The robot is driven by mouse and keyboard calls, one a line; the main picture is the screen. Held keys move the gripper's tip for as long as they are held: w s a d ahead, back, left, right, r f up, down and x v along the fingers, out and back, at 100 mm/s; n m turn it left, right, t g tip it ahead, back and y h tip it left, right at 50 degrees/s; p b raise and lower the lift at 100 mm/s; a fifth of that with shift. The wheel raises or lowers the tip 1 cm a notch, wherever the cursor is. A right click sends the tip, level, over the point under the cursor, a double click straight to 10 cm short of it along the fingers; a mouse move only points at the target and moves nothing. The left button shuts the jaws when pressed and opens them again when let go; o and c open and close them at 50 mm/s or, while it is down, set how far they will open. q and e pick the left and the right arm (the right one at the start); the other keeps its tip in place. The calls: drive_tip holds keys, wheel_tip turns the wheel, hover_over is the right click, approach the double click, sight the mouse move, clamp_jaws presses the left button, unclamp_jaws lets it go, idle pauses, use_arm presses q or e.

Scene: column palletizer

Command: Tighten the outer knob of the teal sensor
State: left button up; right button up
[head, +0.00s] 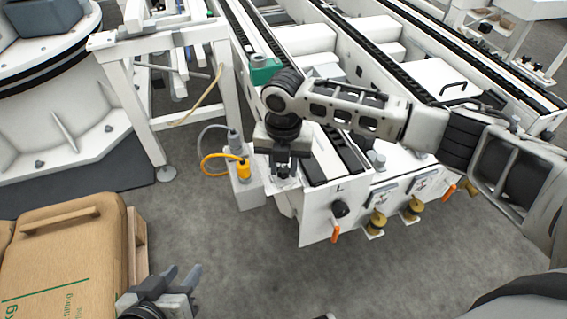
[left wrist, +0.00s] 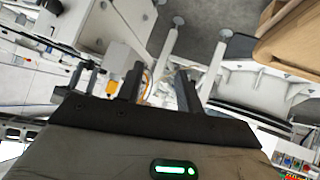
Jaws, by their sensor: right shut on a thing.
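The teal sensor (head: 265,70) stands by the conveyor's left rail in the head view, partly behind my right arm. Its knobs cannot be made out. My right gripper (head: 281,172) points down in front of the sensor, at the near left corner of the conveyor. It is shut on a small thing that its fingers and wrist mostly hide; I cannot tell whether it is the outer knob. My left gripper (head: 184,282) is low at the bottom of the head view, near the carton. Its fingers are apart and empty, as the left wrist view (left wrist: 158,90) also shows.
A grey box with a yellow cable plug (head: 243,169) stands beside the conveyor. A white frame (head: 135,110) is to its left. The floor (head: 235,240) between is clear.

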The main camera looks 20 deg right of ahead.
drive_tip(key=m+p, duration=0.2)
drive_tip(key=p, duration=0.1)
drive_tip(key=m+p, duration=0.2)
drive_tip(key=p, duration=0.2)
drive_tip(key=shift+a+r, duration=0.1)
drive_tip(key=shift+r, duration=0.25)
drive_tip(key=m+p, duration=0.3)
drive_tip(key=m, duration=0.1)
drive_tip(key=shift+f, duration=0.1)
drive_tip(key=m+p, duration=0.3)
drive_tip(key=shift+m, duration=0.4)
drive_tip(key=shift+w+f+m+p, duration=0.1)
drive_tip(key=shift+m+p, duration=0.55)
drive_tip(key=shift+m, duration=0.15)
drive_tip(key=m+p, duration=0.1)
drive_tip(key=m, duration=0.1)
drive_tip(key=shift+m, duration=0.4)
use_arm(q)
drive_tip(key=s+a+r+t+y, duration=0.1)
drive_tip(key=a+r, duration=0.2)
drive_tip(key=r, duration=1.1)
drive_tip(key=shift+r+y+p, duration=0.15)
drive_tip(key=shift+y+p, duration=0.15)
drive_tip(key=shift+p, duration=0.1)
use_arm(e)
drive_tip(key=shift+w+f+m, duration=0.1)
drive_tip(key=shift+m, duration=0.4)
use_arm(q)
drive_tip(key=shift+s+a+f, duration=0.1)
drive_tip(key=shift+f, duration=0.1)
